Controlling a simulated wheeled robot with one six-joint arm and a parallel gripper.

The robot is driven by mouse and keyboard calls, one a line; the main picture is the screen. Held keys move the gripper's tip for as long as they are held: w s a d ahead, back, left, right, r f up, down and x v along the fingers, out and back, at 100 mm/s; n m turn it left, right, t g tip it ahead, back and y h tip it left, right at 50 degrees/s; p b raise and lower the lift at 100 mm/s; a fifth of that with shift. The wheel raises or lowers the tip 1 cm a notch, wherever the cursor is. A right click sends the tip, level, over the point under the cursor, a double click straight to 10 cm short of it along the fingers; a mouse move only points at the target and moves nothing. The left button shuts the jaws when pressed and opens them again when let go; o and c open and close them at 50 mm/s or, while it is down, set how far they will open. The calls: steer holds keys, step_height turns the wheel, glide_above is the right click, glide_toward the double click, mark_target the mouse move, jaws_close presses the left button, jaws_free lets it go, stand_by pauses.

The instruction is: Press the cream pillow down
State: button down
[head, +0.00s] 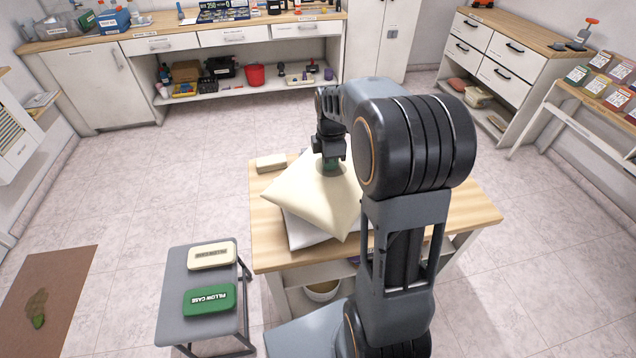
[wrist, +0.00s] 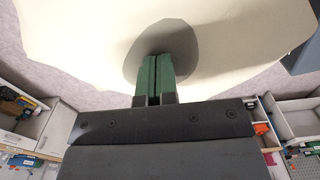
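The cream pillow (head: 318,203) lies on the wooden-topped table, on top of a pale grey-white flat item (head: 300,234). A round grey patch, a shadow or a dent, surrounds the tips on the cream pillow (wrist: 75,35). The tips are at or very near its surface; I cannot tell how deep they sit. My arm hides the pillow's right side.
The table (head: 270,258) has a cream block (head: 271,162) at its back left. A brown mat (head: 60,285) lies at left. Open floor surrounds the table.

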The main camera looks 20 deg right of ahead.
stand_by(0.6)
step_height(320, 180, up, 7)
steer(key=p, duration=0.6)
steer(key=shift+r, duration=0.1)
step_height(320, 180, up, 14)
stand_by(0.6)
steer(key=shift+f, duration=0.2)
